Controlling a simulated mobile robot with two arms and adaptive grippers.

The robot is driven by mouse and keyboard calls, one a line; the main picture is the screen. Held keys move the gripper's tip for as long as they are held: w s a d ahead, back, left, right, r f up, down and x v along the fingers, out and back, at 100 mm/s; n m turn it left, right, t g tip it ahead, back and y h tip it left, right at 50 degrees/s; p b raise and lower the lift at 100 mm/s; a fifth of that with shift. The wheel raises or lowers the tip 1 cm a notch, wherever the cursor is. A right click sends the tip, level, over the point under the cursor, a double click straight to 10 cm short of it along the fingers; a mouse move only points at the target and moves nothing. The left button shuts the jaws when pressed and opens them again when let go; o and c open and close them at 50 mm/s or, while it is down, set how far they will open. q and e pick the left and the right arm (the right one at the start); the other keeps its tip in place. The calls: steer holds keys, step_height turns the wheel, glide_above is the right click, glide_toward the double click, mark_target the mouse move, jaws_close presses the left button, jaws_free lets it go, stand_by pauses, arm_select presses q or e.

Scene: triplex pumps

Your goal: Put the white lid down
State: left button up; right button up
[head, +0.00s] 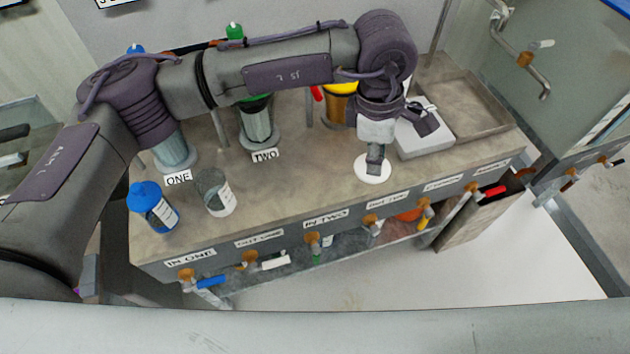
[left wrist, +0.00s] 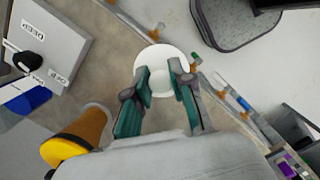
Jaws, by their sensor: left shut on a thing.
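My left gripper (head: 375,158) points down over the right part of the bench top and is shut on the white lid (head: 372,172). In the left wrist view the round white lid (left wrist: 161,55) sits between the two teal-padded fingers (left wrist: 160,84). The lid looks flat and close to the bench top (head: 290,180), near its front edge; I cannot tell whether it touches. A clear bottle (head: 216,193) without a cap stands at the bench's left front. My right gripper is not in view.
A blue-capped bottle (head: 152,207) stands left of the clear bottle. A light box with a black knob (head: 425,132) is right of my gripper. Pumps labelled ONE and TWO stand behind. Several valves line the front panel. The bench middle is clear.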

arm_select(q)
steer(key=p, duration=0.3)
glide_above(316, 182)
step_height(316, 182, down, 7)
steer(key=shift+a+r, duration=0.15)
step_height(316, 182, down, 4)
steer(key=shift+r+p, duration=0.1)
steer(key=shift+p, duration=0.5)
steer(key=shift+f, duration=0.3)
steer(key=o, duration=0.8)
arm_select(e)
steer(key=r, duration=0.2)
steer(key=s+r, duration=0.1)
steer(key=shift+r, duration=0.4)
